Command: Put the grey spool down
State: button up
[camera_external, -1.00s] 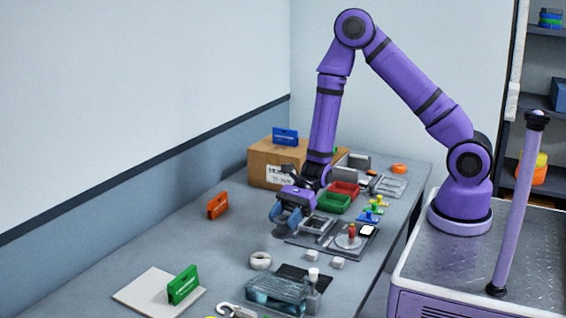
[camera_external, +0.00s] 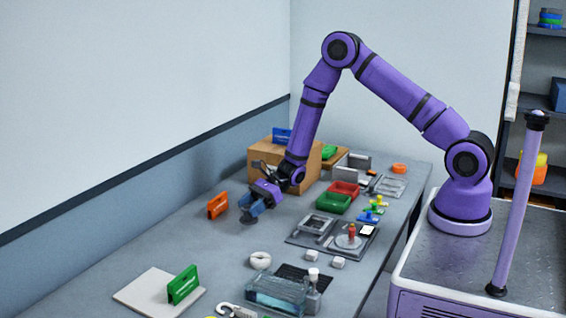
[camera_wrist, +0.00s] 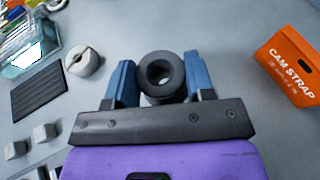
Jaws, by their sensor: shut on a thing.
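The grey spool (camera_wrist: 161,76) is a dark grey ring with a round hole. In the wrist view it sits between the two blue fingers of my gripper (camera_wrist: 160,84), which is shut on it. In the external view my gripper (camera_external: 254,206) is over the left part of the table, close to the orange cam strap box, and the spool (camera_external: 249,218) shows small and dark below the fingers. I cannot tell whether the spool touches the table.
A white ring (camera_external: 260,260), a clear bin (camera_external: 277,296) and a board with a green box (camera_external: 184,285) lie nearer. The table between is clear.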

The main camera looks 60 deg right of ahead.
jog(key=shift+f, duration=2.15)
jog(key=o, duration=0.9)
jog(key=shift+f, duration=0.15)
jog(key=shift+d+r, duration=0.2)
jog(key=shift+r, duration=0.05)
jog(key=v, duration=1.1)
jog(key=shift+s+d+r, duration=0.1)
jog(key=shift+s+d, duration=0.1)
